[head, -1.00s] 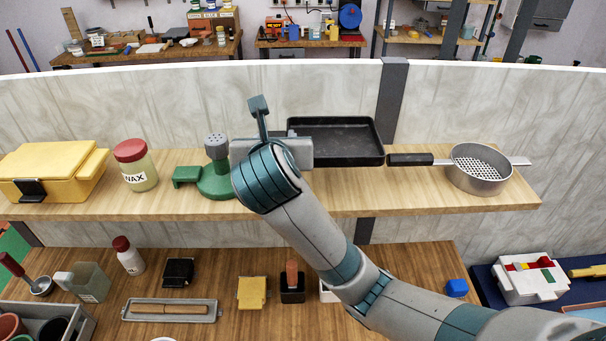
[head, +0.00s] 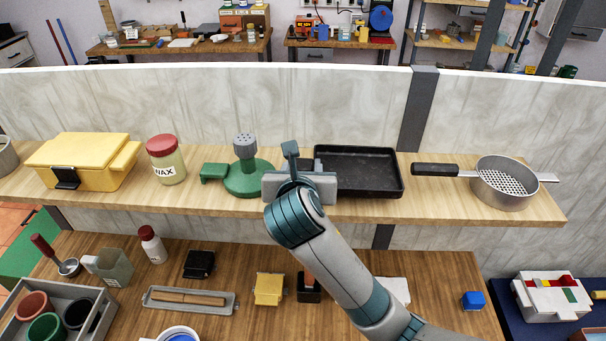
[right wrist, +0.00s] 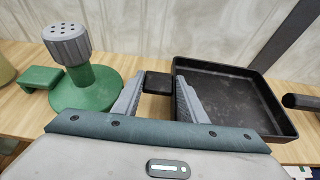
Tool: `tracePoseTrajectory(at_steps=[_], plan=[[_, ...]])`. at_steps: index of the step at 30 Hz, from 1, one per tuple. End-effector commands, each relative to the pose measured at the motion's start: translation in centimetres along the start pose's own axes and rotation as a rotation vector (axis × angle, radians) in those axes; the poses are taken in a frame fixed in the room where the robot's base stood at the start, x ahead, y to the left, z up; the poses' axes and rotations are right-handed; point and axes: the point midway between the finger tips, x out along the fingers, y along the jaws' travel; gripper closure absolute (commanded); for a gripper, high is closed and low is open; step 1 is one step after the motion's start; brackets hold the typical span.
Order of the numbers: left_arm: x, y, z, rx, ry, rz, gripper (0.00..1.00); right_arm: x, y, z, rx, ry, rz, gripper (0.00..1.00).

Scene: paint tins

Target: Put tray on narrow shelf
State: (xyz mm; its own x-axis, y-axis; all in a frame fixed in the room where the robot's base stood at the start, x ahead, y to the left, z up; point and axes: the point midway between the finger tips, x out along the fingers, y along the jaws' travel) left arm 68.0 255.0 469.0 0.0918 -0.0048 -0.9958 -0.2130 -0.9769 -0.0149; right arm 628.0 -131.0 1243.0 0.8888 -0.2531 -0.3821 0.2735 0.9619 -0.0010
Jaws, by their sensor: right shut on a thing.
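The tray is a black, shallow rectangular pan (head: 357,174) with a short black handle on its left side. In the head view it is at the narrow wooden shelf (head: 225,207), between the green stand and the strainer, and looks level. It seems to be resting on the shelf, though its underside is hidden. My right gripper (head: 301,172) is shut on the tray's handle. The right wrist view shows the handle (right wrist: 158,82) between the two fingers and the tray (right wrist: 232,98) to the right. My left gripper is not in view.
A green stand with a grey knob (head: 246,172) is close left of my right gripper. A metal strainer (head: 505,190) is right of the tray, its black handle near the tray's edge. A wax jar (head: 166,162) and yellow box (head: 85,160) stand farther left. A grey post (head: 419,110) rises behind.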

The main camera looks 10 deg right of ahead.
Motion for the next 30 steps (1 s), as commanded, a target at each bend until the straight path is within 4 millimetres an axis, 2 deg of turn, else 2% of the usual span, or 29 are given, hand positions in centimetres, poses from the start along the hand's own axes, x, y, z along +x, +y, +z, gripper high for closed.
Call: tracePoseTrajectory(at_steps=[6,19,20,22,30], plan=[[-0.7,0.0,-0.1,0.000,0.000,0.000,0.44,0.9,0.0,-2.2,-0.002,0.003,-0.001,0.92],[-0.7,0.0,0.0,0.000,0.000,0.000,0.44,1.1,0.0,-2.6,-0.001,0.000,0.000,0.92],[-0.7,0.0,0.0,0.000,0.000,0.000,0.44,1.1,0.0,-2.7,0.000,0.000,0.000,0.59],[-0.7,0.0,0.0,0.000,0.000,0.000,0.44,1.1,0.0,-2.7,0.000,0.000,0.000,0.43],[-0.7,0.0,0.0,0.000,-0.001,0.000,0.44,1.1,0.0,-2.6,0.000,0.001,0.000,0.43]])
